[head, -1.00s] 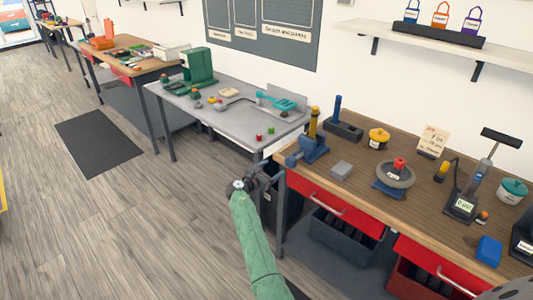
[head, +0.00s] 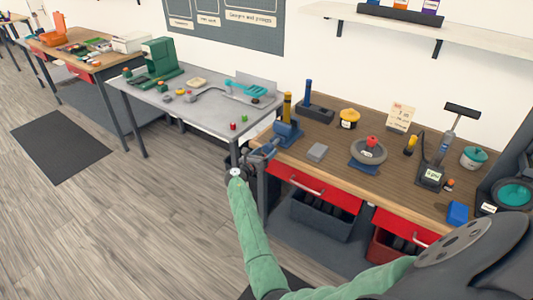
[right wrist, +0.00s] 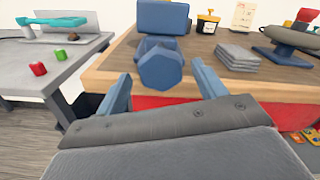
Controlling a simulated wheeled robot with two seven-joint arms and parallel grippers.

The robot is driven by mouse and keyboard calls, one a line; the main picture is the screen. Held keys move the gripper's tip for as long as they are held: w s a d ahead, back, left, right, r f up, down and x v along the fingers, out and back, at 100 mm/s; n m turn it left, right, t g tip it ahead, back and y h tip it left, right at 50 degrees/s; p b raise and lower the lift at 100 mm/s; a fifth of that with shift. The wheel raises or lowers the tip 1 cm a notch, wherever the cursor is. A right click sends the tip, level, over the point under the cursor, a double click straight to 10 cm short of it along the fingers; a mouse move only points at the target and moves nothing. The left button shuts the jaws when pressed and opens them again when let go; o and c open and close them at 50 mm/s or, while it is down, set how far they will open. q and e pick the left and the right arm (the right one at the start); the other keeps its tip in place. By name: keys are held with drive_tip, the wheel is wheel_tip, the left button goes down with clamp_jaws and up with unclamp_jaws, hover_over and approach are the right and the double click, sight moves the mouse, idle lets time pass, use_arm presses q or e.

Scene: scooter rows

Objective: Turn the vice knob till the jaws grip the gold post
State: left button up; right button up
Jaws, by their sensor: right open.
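The blue vice (head: 288,132) stands at the left front corner of the wooden bench, and the gold post (head: 286,105) stands upright at it. In the right wrist view the vice body (right wrist: 163,16) is a blue block, with its faceted blue knob (right wrist: 160,66) pointing at me. My right gripper (head: 262,152) is at the bench corner, close in front of the vice. Its two blue fingers (right wrist: 163,88) are apart, left and right of the knob and a little short of it. The post is hidden in the wrist view. My left gripper is out of view.
A round grey dish with a red knob (head: 368,151) and a yellow-lidded pot (head: 348,118) are farther right. A grey table (head: 200,105) stands left, beyond a gap. Red drawers (head: 310,188) are below the bench top.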

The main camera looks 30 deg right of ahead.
drive_tip(key=shift+x, duration=0.95)
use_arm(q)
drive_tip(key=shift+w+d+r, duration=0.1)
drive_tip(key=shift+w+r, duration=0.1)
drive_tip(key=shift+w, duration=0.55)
use_arm(e)
drive_tip(key=c, duration=1)
use_arm(q)
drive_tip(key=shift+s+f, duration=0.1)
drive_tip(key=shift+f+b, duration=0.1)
drive_tip(key=shift+b, duration=0.2)
